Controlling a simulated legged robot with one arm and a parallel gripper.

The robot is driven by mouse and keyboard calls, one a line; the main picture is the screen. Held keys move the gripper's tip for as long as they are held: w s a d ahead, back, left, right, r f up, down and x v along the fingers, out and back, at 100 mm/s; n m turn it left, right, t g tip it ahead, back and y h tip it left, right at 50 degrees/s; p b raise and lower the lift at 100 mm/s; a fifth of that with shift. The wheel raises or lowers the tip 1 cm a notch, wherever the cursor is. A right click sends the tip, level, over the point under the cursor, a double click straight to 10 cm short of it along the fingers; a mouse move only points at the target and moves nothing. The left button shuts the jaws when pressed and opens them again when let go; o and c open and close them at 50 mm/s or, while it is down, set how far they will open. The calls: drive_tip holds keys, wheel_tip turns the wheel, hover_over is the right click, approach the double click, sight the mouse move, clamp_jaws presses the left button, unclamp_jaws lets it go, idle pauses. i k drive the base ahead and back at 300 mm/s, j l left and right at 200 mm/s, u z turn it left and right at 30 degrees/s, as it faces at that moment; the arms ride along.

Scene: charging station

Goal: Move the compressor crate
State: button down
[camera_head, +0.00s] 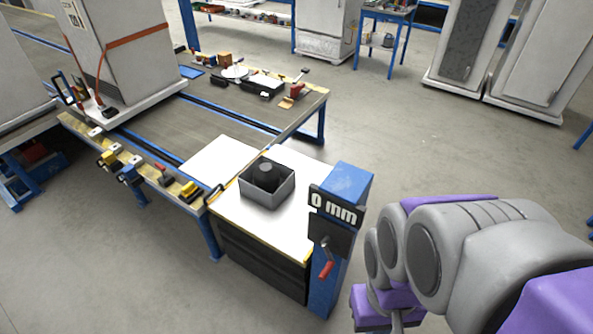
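The compressor crate, a small grey open-topped box (268,198), sits upright on a white-topped stand (236,212). A dark round compressor (266,172) stands inside it, its lower part hidden by the crate walls. My grey and purple arm fills the lower right. The end of my arm (385,305) shows only in part near the bottom edge, right of the stand and apart from the crate. My gripper's fingers cannot be made out, and nothing seen there touches the crate.
A blue post (347,183) with a "0 mm" sign and a red-handled crank stands at the stand's right front corner. A workbench (215,119) with tools and a tall white cabinet (132,50) adjoins the stand behind and left.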

sight(266, 180)
drive_tip(key=i+l+u, duration=0.1)
drive_tip(key=l+u, duration=0.35)
drive_tip(key=l, duration=1.75)
drive_tip(key=i+l+u, duration=0.1)
drive_tip(key=i, duration=0.35)
drive_tip(key=i+l+u, duration=0.1)
drive_tip(key=i+l, duration=0.25)
drive_tip(key=i+l+u, duration=0.1)
drive_tip(key=i+l, duration=0.15)
drive_tip(key=i, duration=0.2)
